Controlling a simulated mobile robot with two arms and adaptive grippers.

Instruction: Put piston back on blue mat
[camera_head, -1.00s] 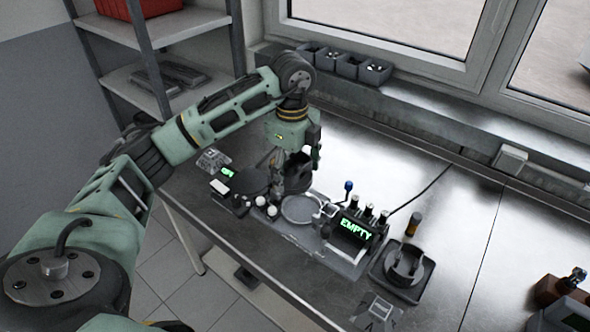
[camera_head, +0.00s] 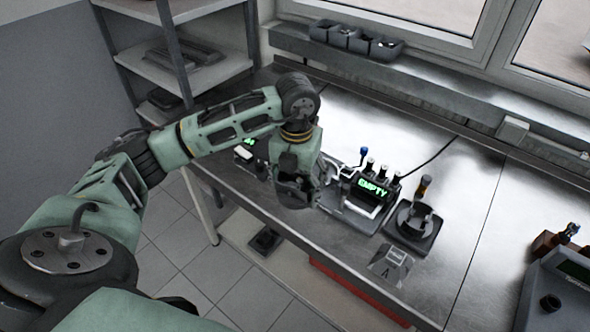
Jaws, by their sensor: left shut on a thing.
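My left gripper (camera_head: 296,190) is in the middle of the view, pointing down near the front edge of the metal bench. It is shut on the piston, which is mostly hidden by the dark fingers and hard to make out. The gripper covers part of the bench equipment behind it. No blue mat is in view. My right gripper is not in view.
A device with a green "EMPTY" display (camera_head: 372,189) stands right of the gripper. A black fixture (camera_head: 413,222) sits further right, with a marked plate (camera_head: 391,263) in front. Grey bins (camera_head: 357,41) line the sill. The bench's right middle is clear.

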